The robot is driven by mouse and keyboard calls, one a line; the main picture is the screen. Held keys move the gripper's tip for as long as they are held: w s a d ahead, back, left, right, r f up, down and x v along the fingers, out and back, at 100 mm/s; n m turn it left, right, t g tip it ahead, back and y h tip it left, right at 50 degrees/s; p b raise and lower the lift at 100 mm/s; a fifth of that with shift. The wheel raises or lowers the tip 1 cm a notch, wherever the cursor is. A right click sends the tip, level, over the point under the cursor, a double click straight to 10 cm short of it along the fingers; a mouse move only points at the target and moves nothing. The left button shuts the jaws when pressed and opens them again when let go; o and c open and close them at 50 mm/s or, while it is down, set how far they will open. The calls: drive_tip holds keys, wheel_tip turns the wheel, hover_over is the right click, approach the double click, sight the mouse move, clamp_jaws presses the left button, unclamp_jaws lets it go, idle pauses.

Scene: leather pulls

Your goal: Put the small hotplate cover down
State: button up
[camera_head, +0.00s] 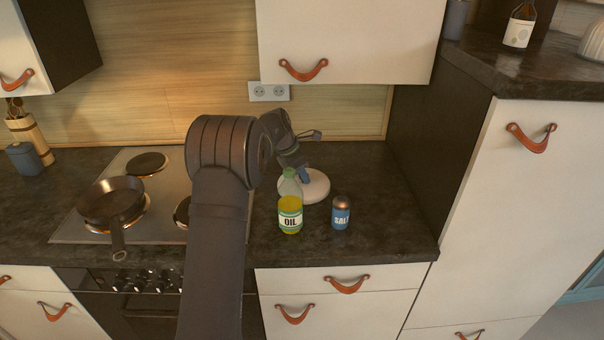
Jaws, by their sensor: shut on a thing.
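The small hotplate cover (318,187) is a pale round disc on the right part of the dark counter, behind the oil bottle and salt shaker. My gripper (304,172) reaches down to its top from above and is shut on it; the fingertips are small and partly hidden by my arm. The cover looks about level. I cannot tell whether it touches the counter or hangs just above it. The oil bottle hides its front left edge.
The green-topped oil bottle (290,212) and blue salt shaker (341,213) stand close in front of the cover. A frying pan (110,200) sits on the hob (78,232) at left. Dark counter (385,200) is clear to the right, up to the tall cabinet (490,200).

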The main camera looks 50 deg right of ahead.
drive_tip(key=shift+f, duration=0.15)
drive_tip(key=o, duration=1)
drive_tip(key=v, duration=1.2)
drive_tip(key=shift+r, duration=0.2)
